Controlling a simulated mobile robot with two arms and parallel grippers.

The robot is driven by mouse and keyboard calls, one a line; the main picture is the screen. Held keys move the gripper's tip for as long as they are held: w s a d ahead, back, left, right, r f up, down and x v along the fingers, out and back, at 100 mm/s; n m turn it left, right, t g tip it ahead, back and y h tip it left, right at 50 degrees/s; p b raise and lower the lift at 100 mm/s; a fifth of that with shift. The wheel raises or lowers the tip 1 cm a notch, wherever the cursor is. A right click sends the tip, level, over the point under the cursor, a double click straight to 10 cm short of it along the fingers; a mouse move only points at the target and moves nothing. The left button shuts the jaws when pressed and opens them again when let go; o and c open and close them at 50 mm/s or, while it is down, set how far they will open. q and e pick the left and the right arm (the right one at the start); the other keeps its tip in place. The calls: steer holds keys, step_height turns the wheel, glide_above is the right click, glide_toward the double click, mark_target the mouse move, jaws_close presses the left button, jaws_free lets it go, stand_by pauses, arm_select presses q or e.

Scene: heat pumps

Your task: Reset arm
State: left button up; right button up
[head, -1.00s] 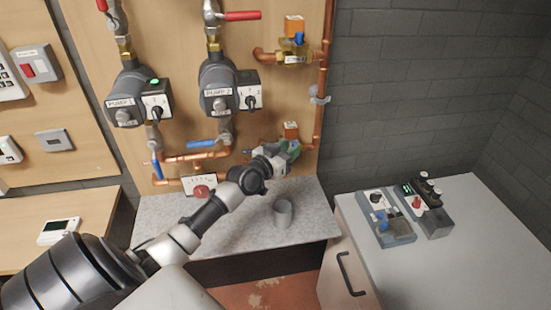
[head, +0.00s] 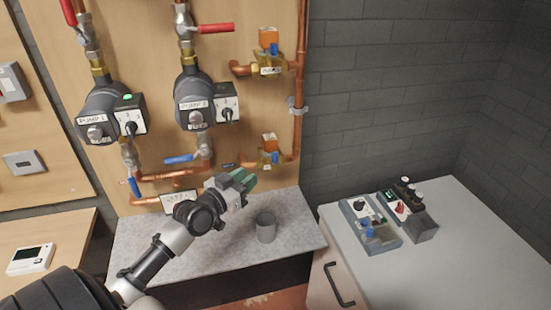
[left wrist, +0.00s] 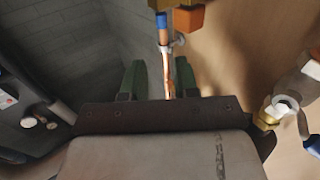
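My left gripper (head: 248,180) has green fingers and is in the middle of the head view, in front of the pipe board and above the grey counter. In the left wrist view its two green fingers (left wrist: 160,75) stand apart with nothing gripped between them. A copper pipe shows in the background through the gap. In the head view the gripper overlaps the area just below the lower valve with an orange top (head: 269,140), apparently apart from it. My right gripper is in neither view.
Pump 1 (head: 108,114) and pump 2 (head: 193,102) hang on the wooden board (head: 150,55). A grey cup (head: 266,227) stands on the stone counter (head: 298,218) near the gripper. A white cabinet (head: 440,265) at the right bears two control devices (head: 372,228).

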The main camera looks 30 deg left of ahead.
arm_select(q)
steer(key=s+d+f+m+g+h, duration=0.2)
steer(key=s+d+f+g, duration=0.6)
steer(key=d+f, duration=0.4)
steer(key=s+d+f+g+y, duration=0.1)
steer(key=s+d+g, duration=0.15)
steer(key=s, duration=0.35)
steer(key=s+d+n+g+y, duration=0.1)
steer(key=s+d+g, duration=0.15)
steer(key=s, duration=0.35)
steer(key=s+d+f+g+y, duration=0.1)
steer(key=s+d+g, duration=0.15)
steer(key=s, duration=0.25)
step_height(320, 180, down, 27)
steer(key=s+b, duration=0.1)
steer(key=b, duration=0.1)
steer(key=s+a+f+g+b, duration=0.1)
steer(key=s+a+f, duration=0.1)
steer(key=s+f, duration=1.4)
steer(key=shift+s+a+f+m, duration=0.2)
steer(key=shift+a+f+m, duration=0.15)
steer(key=shift+f, duration=0.3)
